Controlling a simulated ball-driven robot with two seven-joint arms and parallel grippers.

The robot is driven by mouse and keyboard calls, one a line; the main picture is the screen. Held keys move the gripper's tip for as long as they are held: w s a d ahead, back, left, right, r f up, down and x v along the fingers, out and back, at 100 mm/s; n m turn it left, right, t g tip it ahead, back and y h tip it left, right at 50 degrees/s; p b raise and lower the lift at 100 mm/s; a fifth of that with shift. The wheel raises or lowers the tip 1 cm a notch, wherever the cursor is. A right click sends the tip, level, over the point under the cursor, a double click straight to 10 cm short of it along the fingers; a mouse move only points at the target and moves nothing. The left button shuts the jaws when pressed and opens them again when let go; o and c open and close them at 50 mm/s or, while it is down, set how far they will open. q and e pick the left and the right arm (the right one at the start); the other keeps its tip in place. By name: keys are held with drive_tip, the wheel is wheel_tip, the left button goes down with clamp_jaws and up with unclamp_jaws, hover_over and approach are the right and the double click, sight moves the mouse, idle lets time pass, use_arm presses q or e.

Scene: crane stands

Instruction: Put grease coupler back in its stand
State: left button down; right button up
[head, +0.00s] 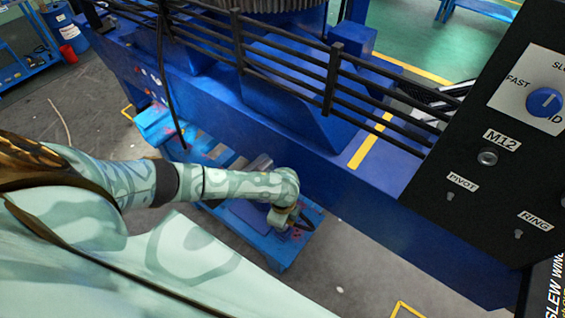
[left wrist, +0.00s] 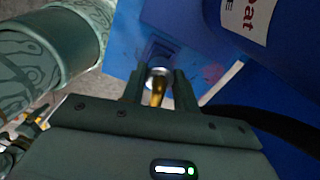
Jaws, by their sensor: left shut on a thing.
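The grease coupler (left wrist: 157,88), with a silver end and brass-coloured body, is between the two dark fingers of my left gripper (left wrist: 158,84) in the left wrist view. The gripper is shut on it. Just beyond its silver end is a dark blue square stand (left wrist: 163,50) on a lighter blue surface. I cannot tell whether the coupler touches the stand. In the head view my left gripper (head: 298,217) is over the near end of a low blue bench (head: 283,253). The coupler is hidden there. My right gripper is not in view.
A blue body with a white label (left wrist: 248,18) is close at the upper right in the left wrist view. A dark hose-like band (left wrist: 265,122) runs beside the gripper. In the head view, black railings (head: 333,80) and a black control panel (head: 485,160) stand to the right.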

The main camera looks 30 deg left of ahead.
use_arm(q)
drive_tip(key=shift+f, duration=0.15)
drive_tip(key=shift+f+b, duration=1)
drive_tip(key=shift+f, duration=0.2)
drive_tip(key=c, duration=1)
unclamp_jaws()
drive_tip(key=shift+r, duration=0.15)
wheel_tip(320, 180, up, 5)
drive_tip(key=p, duration=0.6)
